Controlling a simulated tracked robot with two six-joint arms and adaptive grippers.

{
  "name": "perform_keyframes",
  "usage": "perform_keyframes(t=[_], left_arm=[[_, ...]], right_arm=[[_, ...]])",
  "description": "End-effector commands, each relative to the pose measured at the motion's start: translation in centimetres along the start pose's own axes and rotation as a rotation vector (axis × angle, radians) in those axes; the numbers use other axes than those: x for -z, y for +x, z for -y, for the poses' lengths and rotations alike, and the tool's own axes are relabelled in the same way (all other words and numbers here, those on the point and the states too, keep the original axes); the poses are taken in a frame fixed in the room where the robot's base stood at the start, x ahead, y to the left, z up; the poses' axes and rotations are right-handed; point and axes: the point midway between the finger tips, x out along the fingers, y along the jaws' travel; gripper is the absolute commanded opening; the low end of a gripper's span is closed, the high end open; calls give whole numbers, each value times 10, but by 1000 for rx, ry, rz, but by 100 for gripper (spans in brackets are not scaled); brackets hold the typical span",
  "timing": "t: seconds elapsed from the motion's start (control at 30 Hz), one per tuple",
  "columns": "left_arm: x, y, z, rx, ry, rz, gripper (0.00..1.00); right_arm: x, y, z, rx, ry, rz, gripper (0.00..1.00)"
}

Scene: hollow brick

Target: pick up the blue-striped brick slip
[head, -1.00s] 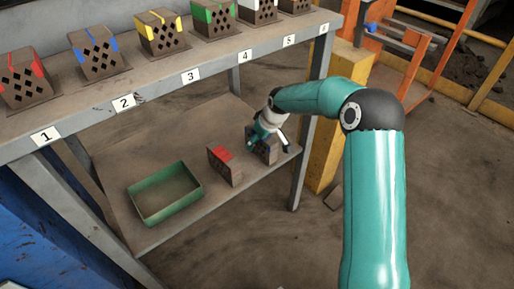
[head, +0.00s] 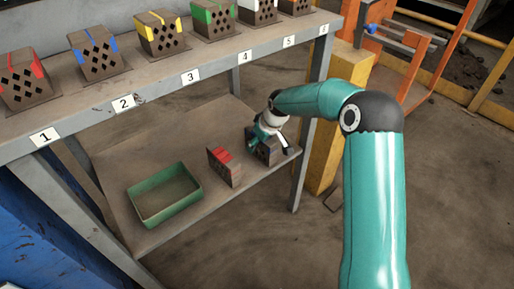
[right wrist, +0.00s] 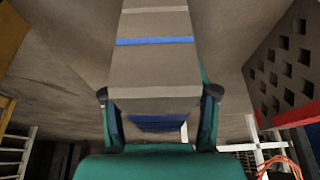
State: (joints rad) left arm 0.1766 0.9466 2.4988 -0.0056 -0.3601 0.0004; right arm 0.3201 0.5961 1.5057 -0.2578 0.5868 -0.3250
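The blue-striped brick slip (right wrist: 155,75) fills the upper middle of the right wrist view, with a blue stripe across its grey-brown top and a blue patch on its near face. In the head view it is a dark block (head: 267,152) on the lower shelf, partly hidden by my right gripper (head: 270,143). The right gripper's fingers (right wrist: 158,95) stand apart, one on each side of the slip and very close to it. Whether they touch it is not clear. The slip rests on the shelf. My left gripper is not in view.
A green tray (head: 199,191) lies farther left. Several colour-striped hollow bricks stand on the numbered upper shelf (head: 214,66). A shelf post (head: 307,165) is close on the right.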

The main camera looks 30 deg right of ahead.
Motion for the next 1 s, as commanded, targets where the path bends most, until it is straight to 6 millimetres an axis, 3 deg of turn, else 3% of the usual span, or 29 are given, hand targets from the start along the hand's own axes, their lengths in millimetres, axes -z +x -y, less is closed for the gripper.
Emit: perform_keyframes(t=[0.03, 0.3, 0.67, 1.0], left_arm=[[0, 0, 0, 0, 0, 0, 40], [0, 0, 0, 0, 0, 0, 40], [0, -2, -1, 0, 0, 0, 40], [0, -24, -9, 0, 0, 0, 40]], right_arm=[[0, 0, 0, 0, 0, 0, 46], [0, 0, 0, 0, 0, 0, 1], [2, -5, -1, -1, 0, -3, 1], [19, -45, -1, -2, 0, -5, 1]])
